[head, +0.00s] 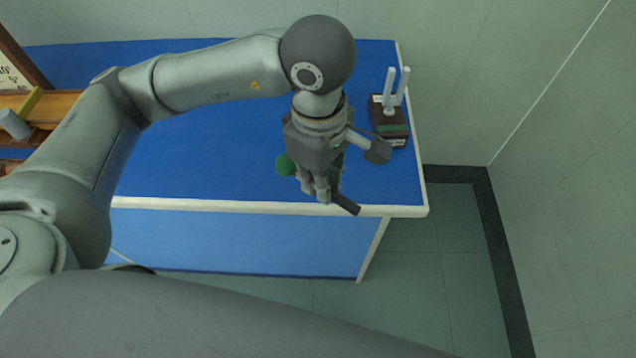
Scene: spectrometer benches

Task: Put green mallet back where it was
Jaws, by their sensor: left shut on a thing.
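My left gripper (322,190) is above the blue bench near its front right part, pointing down. It is shut on the green mallet (285,165). A rounded green part of the mallet shows at the left side of the fingers; the rest is mostly hidden by the gripper. A dark bar sticks out below and right of the fingers, and I cannot tell whether it belongs to the mallet. Behind and right of the gripper a dark stand (391,131) with a green stripe and two pale upright prongs sits on the bench. My right gripper is out of view.
The blue bench (220,150) has a pale edge and is bare across its middle. At the far left is a wooden rack (52,108) with a grey cylinder (14,124) and a yellow bar. Open floor lies right of the bench.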

